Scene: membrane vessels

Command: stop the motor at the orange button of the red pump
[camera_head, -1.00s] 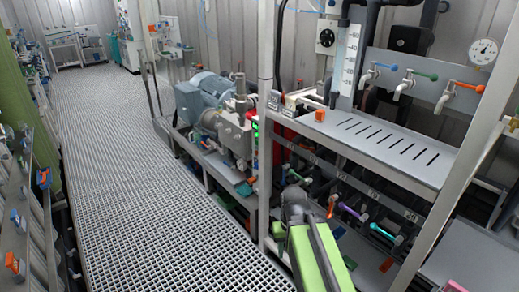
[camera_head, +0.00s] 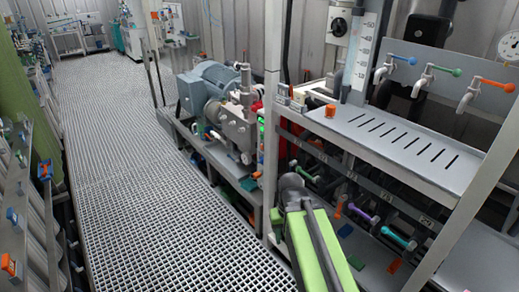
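A red part (camera_head: 257,106) shows beside the grey pump on the low bench, mostly hidden by that pump and a rack post. I cannot tell if it is the red pump. No orange button is clear on it. An orange knob-like piece (camera_head: 330,110) sits at the left end of the slotted shelf. My green arm reaches up from the bottom edge to a dark rounded joint in front of the rack. No gripper fingers are visible.
The grey pump with its blue-grey motor (camera_head: 208,90) stands on a low bench (camera_head: 205,150). The slotted shelf (camera_head: 400,140) and rack post (camera_head: 272,120) are close on the right. The grating aisle (camera_head: 130,150) is clear. A rack with orange handles (camera_head: 10,265) lines the left.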

